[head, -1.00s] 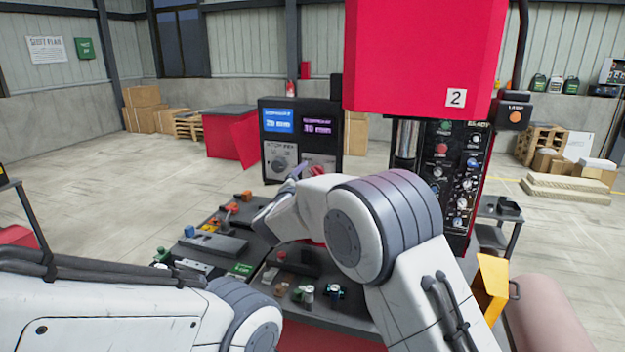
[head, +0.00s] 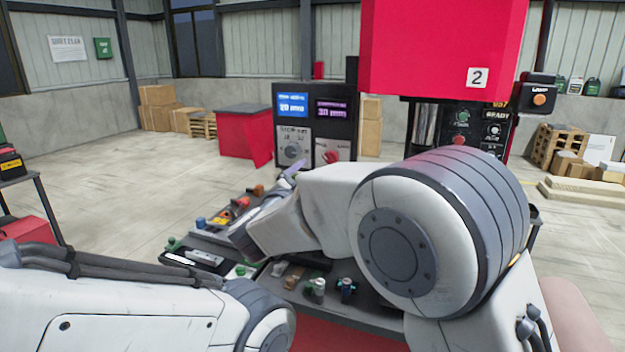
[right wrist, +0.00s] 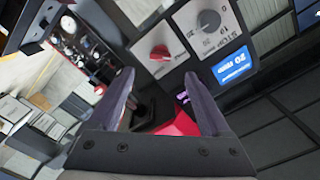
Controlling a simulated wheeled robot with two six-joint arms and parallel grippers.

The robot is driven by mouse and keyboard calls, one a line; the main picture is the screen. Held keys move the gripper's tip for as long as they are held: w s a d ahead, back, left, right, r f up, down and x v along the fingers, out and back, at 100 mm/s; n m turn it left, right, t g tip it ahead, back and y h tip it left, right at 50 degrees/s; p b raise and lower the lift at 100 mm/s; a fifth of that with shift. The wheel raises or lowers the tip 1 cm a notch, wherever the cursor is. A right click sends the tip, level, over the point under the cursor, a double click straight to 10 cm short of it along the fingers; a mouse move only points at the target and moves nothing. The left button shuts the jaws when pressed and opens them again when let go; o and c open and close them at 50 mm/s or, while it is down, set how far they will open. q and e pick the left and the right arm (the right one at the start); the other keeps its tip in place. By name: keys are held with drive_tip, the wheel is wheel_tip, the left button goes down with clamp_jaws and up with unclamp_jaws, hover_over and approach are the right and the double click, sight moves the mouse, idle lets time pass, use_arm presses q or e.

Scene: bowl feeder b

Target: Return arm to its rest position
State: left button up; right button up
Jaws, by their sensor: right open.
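My right arm (head: 330,215) reaches from the lower right over the table in the head view. Its large round joint (head: 395,250) covers part of the table and the machine's lower part. In the head view my right gripper (head: 290,172) shows only a purple-grey finger, in front of the control cabinet. In the right wrist view both fingers of my right gripper (right wrist: 165,90) stand wide apart, with nothing between their tips. My left arm (head: 120,310) lies low across the bottom left of the head view. Its gripper is outside the picture.
The control cabinet (head: 315,135) has two lit displays, a dial and a red knob (head: 333,157); this knob also shows in the right wrist view (right wrist: 160,52). The red machine (head: 440,45) stands behind my right arm. Small parts lie on the dark table (head: 372,318). Floor at left is open.

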drive_tip(key=s+d+f+n+g+y, duration=0.25)
drive_tip(key=d+f+n+y, duration=0.2)
drive_tip(key=f, duration=0.25)
drive_tip(key=s+d+f+n+g+y, duration=0.2)
drive_tip(key=d+f+n+g+y, duration=0.1)
drive_tip(key=d+f+n+g, duration=0.25)
drive_tip(key=s+d+f+n+g+h, duration=0.1)
drive_tip(key=s+d+f+g, duration=0.1)
drive_tip(key=s+d+f, duration=0.35)
drive_tip(key=s+d+f+n+g, duration=0.1)
drive_tip(key=s+d+f+g, duration=0.15)
drive_tip(key=s, duration=0.55)
drive_tip(key=s+d+f+g+h, duration=0.1)
drive_tip(key=s+d+f+g, duration=0.1)
drive_tip(key=s+d+f, duration=0.35)
drive_tip(key=s+a+r+n+g, duration=0.1)
drive_tip(key=s+a+n, duration=0.1)
drive_tip(key=s+a, duration=0.3)
drive_tip(key=s+a+r+n+b, duration=0.1)
drive_tip(key=s+a+r+n, duration=0.1)
drive_tip(key=s+a, duration=0.3)
drive_tip(key=s+a+r+n+g+y, duration=0.1)
drive_tip(key=s+a+r+n, duration=0.1)
drive_tip(key=s+a, duration=0.3)
drive_tip(key=shift+s+a+r+n+g, duration=0.2)
drive_tip(key=shift+s+n+g, duration=0.15)
drive_tip(key=shift+s+n, duration=0.35)
drive_tip(key=shift+w+d, duration=0.1)
drive_tip(key=shift+w, duration=0.05)
